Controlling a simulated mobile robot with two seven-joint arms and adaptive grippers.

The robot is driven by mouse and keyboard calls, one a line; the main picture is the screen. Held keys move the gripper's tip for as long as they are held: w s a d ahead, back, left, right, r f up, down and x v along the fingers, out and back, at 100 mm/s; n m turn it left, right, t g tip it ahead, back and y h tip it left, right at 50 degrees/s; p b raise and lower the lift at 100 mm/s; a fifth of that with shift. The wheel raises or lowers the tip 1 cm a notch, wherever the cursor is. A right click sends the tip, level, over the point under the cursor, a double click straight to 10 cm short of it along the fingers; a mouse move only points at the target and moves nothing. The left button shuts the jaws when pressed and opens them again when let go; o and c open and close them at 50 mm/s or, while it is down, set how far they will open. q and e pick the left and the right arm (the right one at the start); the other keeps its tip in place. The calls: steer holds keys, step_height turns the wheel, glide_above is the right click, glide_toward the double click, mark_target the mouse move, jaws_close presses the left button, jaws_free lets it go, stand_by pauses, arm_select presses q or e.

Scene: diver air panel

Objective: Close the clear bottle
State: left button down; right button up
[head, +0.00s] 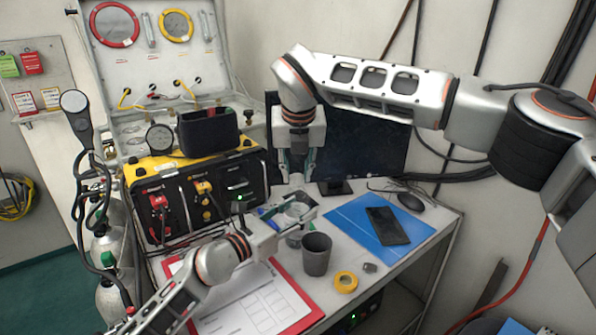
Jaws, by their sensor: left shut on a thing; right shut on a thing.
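The clear bottle (297,213) is a small see-through container near the middle of the desk, partly hidden by my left gripper. My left gripper (294,221) reaches in from the lower left and is shut on the bottle's side. My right gripper (298,175) points down from above, over the bottle. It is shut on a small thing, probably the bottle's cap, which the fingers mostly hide. I cannot tell whether this thing touches the bottle.
A grey cup (317,254) stands close to the bottle, with yellow tape (346,282) beside it. A red clipboard (290,326) lies in front. A blue mat (350,218) with a dark phone (387,226) is to the right. A yellow-black air panel (225,186) stands left.

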steer(key=m+h, duration=0.1)
steer(key=m, duration=0.2)
steer(key=shift+a+m, duration=0.1)
steer(key=shift+m, duration=0.3)
steer(key=o, duration=0.7)
steer(key=shift+c, duration=0.2)
steer(key=shift+r, duration=0.1)
steer(key=shift+r, duration=2.2)
